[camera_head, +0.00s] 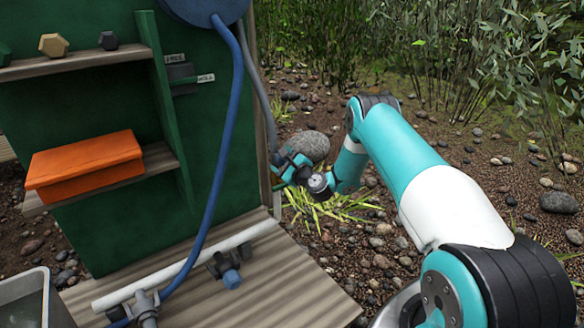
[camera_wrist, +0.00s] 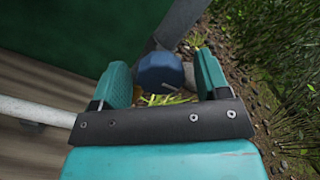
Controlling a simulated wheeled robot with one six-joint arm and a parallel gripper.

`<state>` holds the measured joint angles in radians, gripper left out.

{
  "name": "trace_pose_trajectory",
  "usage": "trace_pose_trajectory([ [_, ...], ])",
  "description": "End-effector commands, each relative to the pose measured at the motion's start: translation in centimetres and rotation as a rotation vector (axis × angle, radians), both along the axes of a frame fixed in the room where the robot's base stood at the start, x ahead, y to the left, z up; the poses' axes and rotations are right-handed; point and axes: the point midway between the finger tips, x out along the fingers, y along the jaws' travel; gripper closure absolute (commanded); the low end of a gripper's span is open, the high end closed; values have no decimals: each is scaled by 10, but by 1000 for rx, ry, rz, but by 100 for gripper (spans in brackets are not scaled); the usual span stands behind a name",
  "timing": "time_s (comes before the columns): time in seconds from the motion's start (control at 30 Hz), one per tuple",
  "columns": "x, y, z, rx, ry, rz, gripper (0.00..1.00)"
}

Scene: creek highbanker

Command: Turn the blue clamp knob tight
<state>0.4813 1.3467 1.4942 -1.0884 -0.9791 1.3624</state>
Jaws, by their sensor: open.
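My gripper (camera_head: 285,168) is at the right edge of the green panel in the head view, by the lower end of the grey hose. In the wrist view my gripper (camera_wrist: 161,66) is open, with one teal finger on each side of a round blue knob (camera_wrist: 158,74). The knob has a thin metal pin on its face and lies between the fingers, apparently with gaps at both sides. In the head view my gripper mostly hides this spot. Another blue knob-like end (camera_head: 231,279) shows on a dark fitting low on the deck.
A white pipe (camera_head: 190,261) crosses the wooden deck (camera_head: 285,295). A blue hose (camera_head: 221,150) hangs in front of the green panel (camera_head: 108,112). An orange box (camera_head: 85,165) sits on the lower shelf. A grey rock (camera_head: 310,146) and pebbly ground lie beyond my gripper.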

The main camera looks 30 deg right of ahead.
Motion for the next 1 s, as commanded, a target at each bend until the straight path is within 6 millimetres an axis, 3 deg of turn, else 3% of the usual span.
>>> trace_pose_trajectory([
  [0.37,-59,-4,-2,6,2,-5,31],
  [0.67,-62,-7,-6,-1,-4,-1,31],
  [1.0,-77,-6,-7,-1,-3,-1,31],
])
